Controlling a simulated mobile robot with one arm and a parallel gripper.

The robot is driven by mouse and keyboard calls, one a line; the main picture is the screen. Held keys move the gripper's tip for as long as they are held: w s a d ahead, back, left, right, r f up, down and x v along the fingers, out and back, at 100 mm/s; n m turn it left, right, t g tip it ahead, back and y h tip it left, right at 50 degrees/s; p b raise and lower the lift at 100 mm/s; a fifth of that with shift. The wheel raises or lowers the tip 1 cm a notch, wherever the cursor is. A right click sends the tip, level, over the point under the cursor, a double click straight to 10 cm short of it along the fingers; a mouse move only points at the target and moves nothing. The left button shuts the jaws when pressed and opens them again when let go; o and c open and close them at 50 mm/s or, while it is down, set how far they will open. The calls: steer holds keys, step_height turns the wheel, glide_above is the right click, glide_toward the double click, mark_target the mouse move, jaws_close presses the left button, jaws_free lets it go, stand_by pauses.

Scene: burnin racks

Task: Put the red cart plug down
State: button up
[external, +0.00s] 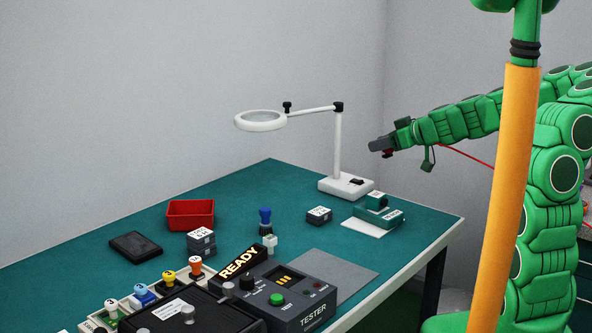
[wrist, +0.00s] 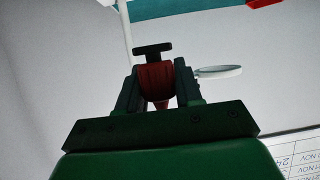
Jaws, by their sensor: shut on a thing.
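The red cart plug (wrist: 158,82) is between the two dark fingers of my gripper (wrist: 157,85) in the wrist view. It has a dark crossbar at its far end. In the external view my gripper (external: 380,146) is held in the air beyond the right side of the table, with a bit of the red plug (external: 388,154) showing under it. A red cable (external: 465,155) runs from near the gripper back to the right, partly hidden behind my arm.
Bare tabletop lies at the back.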

steer(key=s+a+r+n+g+y, duration=0.2)
steer(key=s+a+n+g, duration=0.35)
steer(key=s, duration=0.35)
steer(key=s+a+r+n+g+y, duration=0.1)
steer(key=s+a+r+n+g, duration=0.1)
steer(key=s+a+n+g, duration=0.45)
steer(key=shift+m+t, duration=0.4)
steer(key=shift+m, duration=0.2)
steer(key=shift+s+d+f, duration=0.3)
steer(key=shift+d+f, duration=0.1)
steer(key=shift+f, duration=2.85)
steer(key=shift+s+d+f, duration=0.3)
steer(key=shift+d+f, duration=0.1)
steer(key=shift+f, duration=2.8)
steer(key=shift+s+d+f, duration=0.3)
steer(key=shift+d+f, duration=0.1)
steer(key=shift+f, duration=2.85)
steer(key=shift+f, duration=0.45)
